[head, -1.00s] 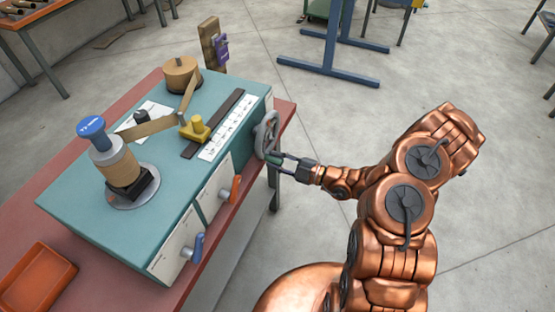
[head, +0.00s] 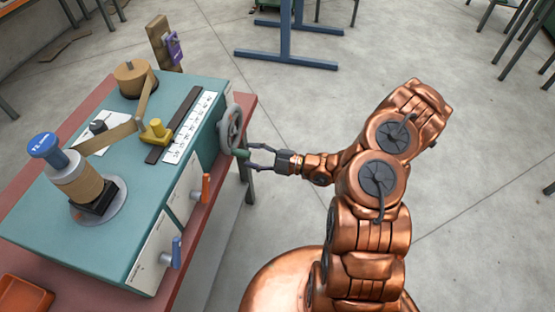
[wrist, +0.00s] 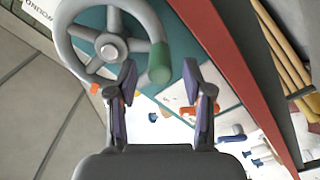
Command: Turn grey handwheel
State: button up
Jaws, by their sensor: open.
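The grey handwheel (head: 233,125) is on the right side of the teal winder box (head: 60,222). It is a spoked wheel with a green handle (head: 241,154) on its rim. In the wrist view the handwheel's hub (wrist: 110,46) is at the upper left, and the green handle (wrist: 159,62) is at the rim's lower right. My gripper (head: 248,157) is open at the wheel's right side. In the wrist view its two fingers (wrist: 159,82) stand apart, with the handle just beyond and between their tips. I cannot tell whether either finger touches it.
The winder stands on a red bench (head: 205,240) whose edge runs beneath the wheel. An orange lever (head: 206,188) and a blue lever (head: 176,252) stick out from the front. A blue stand (head: 285,60) is behind. The floor around my arm is clear.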

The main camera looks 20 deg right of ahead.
jog(key=v, duration=0.9)
dwell(0.5)
jog(key=s+a+r+n+g+y, duration=0.1)
jog(key=s+a+r+n+g, duration=0.4)
jog(key=n, duration=0.5)
jog(key=s+a+r+n+g, duration=0.2)
jog(key=a+r+n+g, duration=0.45)
jog(key=n, duration=0.25)
jog(key=s+a+r+n+g+h, duration=0.2)
jog(key=s+r+n+g+h, duration=0.25)
jog(key=s+n, duration=0.75)
jog(key=s+d+r+n+t+h, duration=0.1)
jog(key=s+d+n+h, duration=0.3)
jog(key=n, duration=0.6)
jog(key=s+d+r+n+t+h, duration=0.2)
jog(key=s+d+r+n+h, duration=0.1)
jog(key=n+h, duration=0.4)
jog(key=d+r+n, duration=0.1)
jog(key=d+n, duration=0.1)
jog(key=n, duration=0.1)
jog(key=shift+s+d+r+t, duration=0.25)
jog(key=shift+s+r+t, duration=0.05)
jog(key=shift+s, duration=0.1)
